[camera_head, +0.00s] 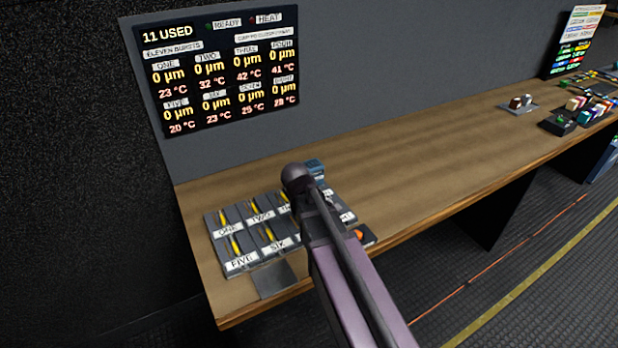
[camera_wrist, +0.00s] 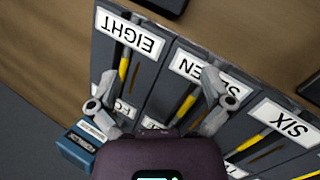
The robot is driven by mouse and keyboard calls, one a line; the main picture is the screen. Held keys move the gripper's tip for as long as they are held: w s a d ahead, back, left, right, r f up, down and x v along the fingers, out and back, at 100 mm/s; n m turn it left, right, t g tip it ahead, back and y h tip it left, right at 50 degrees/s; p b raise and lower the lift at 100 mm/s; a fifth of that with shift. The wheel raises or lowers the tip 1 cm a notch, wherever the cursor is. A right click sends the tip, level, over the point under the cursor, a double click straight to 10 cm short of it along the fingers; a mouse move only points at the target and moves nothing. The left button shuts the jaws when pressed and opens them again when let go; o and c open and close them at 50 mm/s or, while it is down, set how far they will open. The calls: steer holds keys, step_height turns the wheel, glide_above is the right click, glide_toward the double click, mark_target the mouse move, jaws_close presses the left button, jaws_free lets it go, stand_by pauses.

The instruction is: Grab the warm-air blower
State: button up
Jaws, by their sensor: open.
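I cannot make out a warm-air blower for certain in either view. My gripper (camera_wrist: 158,100) is open, with its two fingers spread above the labelled tray slots (camera_wrist: 140,60) and nothing between them. In the head view my arm hides the gripper and the right part of the slotted tray (camera_head: 229,232). The slots are marked ONE to EIGHT, and several hold yellow-and-dark strips. A small blue box (camera_wrist: 76,155) stands beside the tray in the wrist view; its top shows behind my arm in the head view (camera_head: 315,166).
A dark item with an orange knob (camera_head: 362,236) lies at the bench's front edge, right of my arm. A grey plate (camera_head: 273,279) lies before the tray. A display panel (camera_head: 222,70) hangs behind. The middle bench (camera_head: 430,150) is clear; coloured blocks (camera_head: 580,108) stand far right.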

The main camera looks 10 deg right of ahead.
steer(key=w+a+r+n+h, duration=0.1)
steer(key=w+n, duration=0.1)
steer(key=w, duration=0.1)
steer(key=w+a+r+n+t+h, duration=0.1)
steer(key=w+a+n+h, duration=0.1)
steer(key=w+n, duration=0.1)
steer(key=w+a+r+n+h, duration=0.1)
steer(key=w+a+n, duration=0.1)
steer(key=w, duration=0.2)
steer(key=shift+a+r+n+t+h+b, duration=0.1)
steer(key=shift+r+n+t+h+b, duration=0.2)
steer(key=shift+b, duration=0.1)
steer(key=w+a+r+n+t+h, duration=0.2)
steer(key=w+a+r+n+h, duration=0.1)
steer(key=w+a+n, duration=0.3)
steer(key=shift+a+r, duration=0.25)
steer(key=shift+r, duration=0.65)
steer(key=shift+d+f, duration=0.1)
steer(key=b+x, duration=0.3)
steer(key=x, duration=0.5)
steer(key=shift+d+b, duration=0.25)
steer(key=shift+b, duration=0.1)
